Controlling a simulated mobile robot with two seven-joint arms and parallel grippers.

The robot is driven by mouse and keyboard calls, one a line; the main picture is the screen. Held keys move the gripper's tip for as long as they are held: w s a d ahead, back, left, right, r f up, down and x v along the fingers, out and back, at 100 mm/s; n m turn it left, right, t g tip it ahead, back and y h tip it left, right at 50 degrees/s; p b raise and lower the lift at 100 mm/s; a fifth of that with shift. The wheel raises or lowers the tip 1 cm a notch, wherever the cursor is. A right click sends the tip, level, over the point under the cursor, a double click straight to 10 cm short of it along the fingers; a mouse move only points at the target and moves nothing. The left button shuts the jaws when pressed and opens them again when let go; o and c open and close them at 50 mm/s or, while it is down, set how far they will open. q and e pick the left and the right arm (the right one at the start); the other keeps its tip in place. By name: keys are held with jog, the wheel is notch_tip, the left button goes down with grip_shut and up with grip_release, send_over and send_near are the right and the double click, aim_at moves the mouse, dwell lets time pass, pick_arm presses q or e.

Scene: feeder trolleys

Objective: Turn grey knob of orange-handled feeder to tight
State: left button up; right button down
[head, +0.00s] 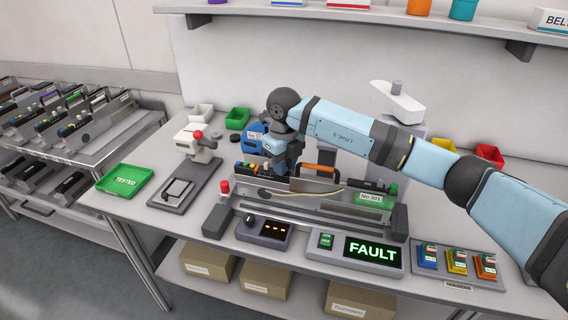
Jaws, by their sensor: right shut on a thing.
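The orange-handled feeder sits in the test station on the bench, with its orange handle (318,168) on top and a grey side plate (325,188). My right gripper (282,172) reaches down to the top of this feeder, just left of the orange handle. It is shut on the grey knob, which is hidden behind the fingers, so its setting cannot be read. Coloured buttons (252,169) show left of the gripper. My left gripper is not in view.
A display (372,250) in front reads FAULT. A red-knobbed press (197,144) and a green TESTED tray (126,179) stand left. Blue, yellow and orange switch boxes (457,262) are at the right. A feeder trolley (75,120) is far left; a shelf (350,14) runs above.

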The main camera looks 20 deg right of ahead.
jog(key=shift+m, duration=0.3)
jog(key=c, duration=1)
grip_release()
jog(key=shift+r, duration=0.15)
notch_tip(320, 180, up, 14)
jog(key=shift+f+b, duration=0.2)
jog(key=shift+b, duration=0.15)
